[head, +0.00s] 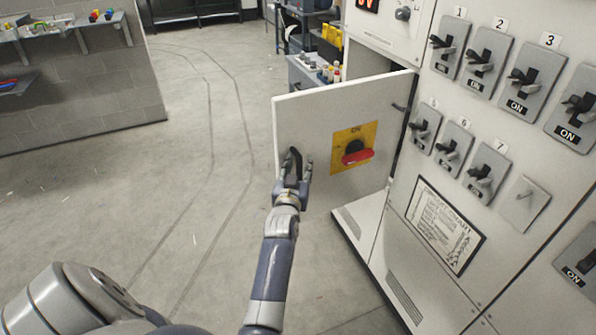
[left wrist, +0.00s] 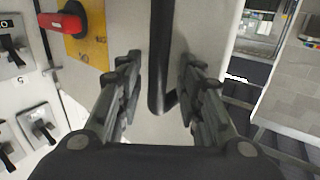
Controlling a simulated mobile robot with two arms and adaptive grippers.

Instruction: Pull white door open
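The white door (head: 300,120) stands swung out from the cabinet, with a gap behind its hinged right side. It carries a yellow plate with a red rotary switch (head: 356,152), also at top left in the left wrist view (left wrist: 88,28). A black bar handle (head: 296,160) is near the door's free left edge. My left gripper (head: 296,168) is at this handle. In the left wrist view the handle (left wrist: 159,60) runs between my spread fingers (left wrist: 160,85), with space visible on both sides. My right gripper is not in view.
The white cabinet (head: 440,170) with numbered black switches stands at the right. A cart with bottles (head: 318,72) is behind the door. A grey block wall (head: 95,90) with shelves is at the far left. The floor left of the door is clear.

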